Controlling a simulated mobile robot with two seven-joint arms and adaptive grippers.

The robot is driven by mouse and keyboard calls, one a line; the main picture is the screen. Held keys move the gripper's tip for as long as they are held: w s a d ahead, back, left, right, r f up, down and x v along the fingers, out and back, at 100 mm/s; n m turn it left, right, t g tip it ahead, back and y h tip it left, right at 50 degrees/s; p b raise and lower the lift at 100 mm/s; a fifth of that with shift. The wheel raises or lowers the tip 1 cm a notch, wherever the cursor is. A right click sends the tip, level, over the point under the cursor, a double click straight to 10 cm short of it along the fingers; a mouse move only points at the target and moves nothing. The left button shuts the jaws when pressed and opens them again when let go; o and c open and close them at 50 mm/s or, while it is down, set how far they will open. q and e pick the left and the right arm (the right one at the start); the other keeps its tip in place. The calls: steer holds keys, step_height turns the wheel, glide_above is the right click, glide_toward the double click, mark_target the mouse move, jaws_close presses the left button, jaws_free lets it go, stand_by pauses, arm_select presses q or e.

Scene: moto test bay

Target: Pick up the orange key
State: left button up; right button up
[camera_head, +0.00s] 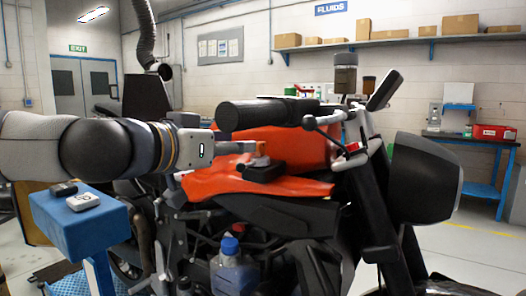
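My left gripper (244,148) comes in from the left, level, above the orange body of the motorcycle (298,148). Its fingers show side-on, so I cannot tell whether they are open or shut. A small orange piece (261,159), which may be the orange key, shows just right of and below the fingertips. It sits at a small black block (265,173) on the orange bodywork. I cannot tell whether the fingers touch it. My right gripper is not in view.
A blue stand (74,216) at the left holds a black fob (63,189) and a grey-white fob (83,202). A blue-capped bottle (232,272) is low by the motorcycle. A blue workbench (480,190) stands behind right.

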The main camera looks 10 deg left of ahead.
mark_target(254, 160)
arm_select(q)
steer(key=x, duration=0.2)
steer(key=b+x, duration=0.1)
steer(key=x, duration=0.4)
steer(key=shift+w+f, duration=0.15)
steer(key=shift+f, duration=0.15)
steer(key=shift+r, duration=0.25)
jaws_close()
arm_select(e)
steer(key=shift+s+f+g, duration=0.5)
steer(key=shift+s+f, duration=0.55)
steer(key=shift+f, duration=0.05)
